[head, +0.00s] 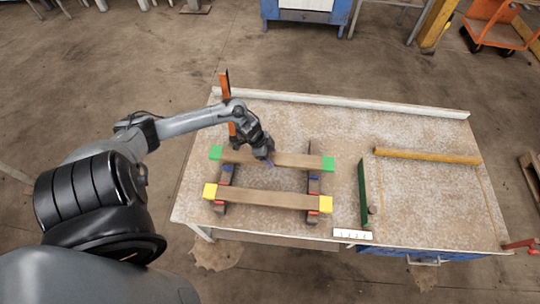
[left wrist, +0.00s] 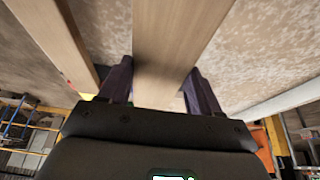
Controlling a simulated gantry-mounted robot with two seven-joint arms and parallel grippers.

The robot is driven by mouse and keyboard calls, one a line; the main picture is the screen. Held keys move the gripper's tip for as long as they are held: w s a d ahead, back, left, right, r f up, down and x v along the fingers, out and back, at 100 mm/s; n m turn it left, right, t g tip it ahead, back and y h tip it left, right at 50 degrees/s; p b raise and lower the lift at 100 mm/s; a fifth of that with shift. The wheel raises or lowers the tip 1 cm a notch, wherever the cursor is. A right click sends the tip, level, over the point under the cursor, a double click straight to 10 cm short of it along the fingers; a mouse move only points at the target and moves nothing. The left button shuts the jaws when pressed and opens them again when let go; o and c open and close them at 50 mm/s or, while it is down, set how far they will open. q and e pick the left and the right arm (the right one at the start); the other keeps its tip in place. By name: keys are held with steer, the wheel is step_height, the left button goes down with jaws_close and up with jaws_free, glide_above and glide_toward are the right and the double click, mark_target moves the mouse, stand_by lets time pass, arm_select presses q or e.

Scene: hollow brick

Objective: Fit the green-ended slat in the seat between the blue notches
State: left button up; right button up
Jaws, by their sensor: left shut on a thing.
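The green-ended slat (head: 295,160) is a brown bar with a green block at each end. It lies across the two dark side rails in the head view, running left to right. My left gripper (head: 269,162) is shut on it near its middle; in the left wrist view the slat (left wrist: 170,50) runs between the two purple fingers (left wrist: 158,88). Blue marks show on the left rail (head: 228,169) and right rail (head: 314,178), just on the near side of the slat. I cannot tell whether the slat touches the rails. My right gripper is not in view.
A yellow-ended slat (head: 268,199) lies across the rails nearer the front, by red marks. To the right are an upright green strip (head: 363,193), a yellow bar (head: 427,156) and a small white numbered plate (head: 352,234). A white ledge (head: 350,102) edges the table's back.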

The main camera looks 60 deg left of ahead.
arm_select(q)
step_height(320, 180, down, 2)
steer(key=shift+f+b, duration=0.1)
steer(key=shift+b, duration=0.65)
steer(key=shift+r, duration=0.35)
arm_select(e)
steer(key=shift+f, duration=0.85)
arm_select(q)
steer(key=shift+f, duration=0.45)
steer(key=shift+f+b, duration=0.5)
steer(key=shift+f, duration=0.65)
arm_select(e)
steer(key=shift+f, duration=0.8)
arm_select(q)
steer(key=o, duration=1.4)
steer(key=p+v, duration=0.4)
steer(key=v, duration=0.6)
steer(key=shift+a+r, duration=0.1)
steer(key=shift+r, duration=0.3)
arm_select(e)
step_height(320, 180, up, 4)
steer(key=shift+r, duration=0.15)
arm_select(q)
steer(key=shift+s, duration=0.1)
